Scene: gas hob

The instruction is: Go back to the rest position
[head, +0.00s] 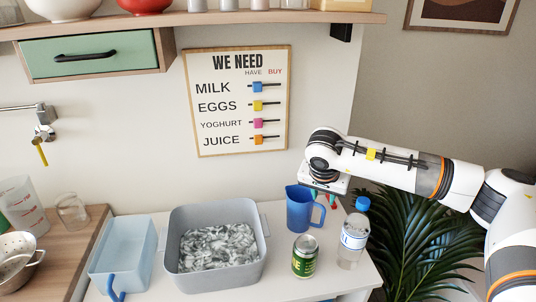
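My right arm reaches in from the right edge, and its gripper (325,193) points down just above and behind the blue pitcher (299,210). The pitcher stands upright on the white counter (334,268), with its handle to the right. The fingers are small and partly hidden near the pitcher, so I cannot tell how far apart they are. I see nothing lifted in the gripper. My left gripper is not in view.
A green can (305,257) and a clear bottle with a blue cap (354,240) stand near the pitcher. A grey basin (174,255) and pale blue container (121,246) are to the left. A plant (415,245) is below my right arm. A shelf (230,18) hangs above.

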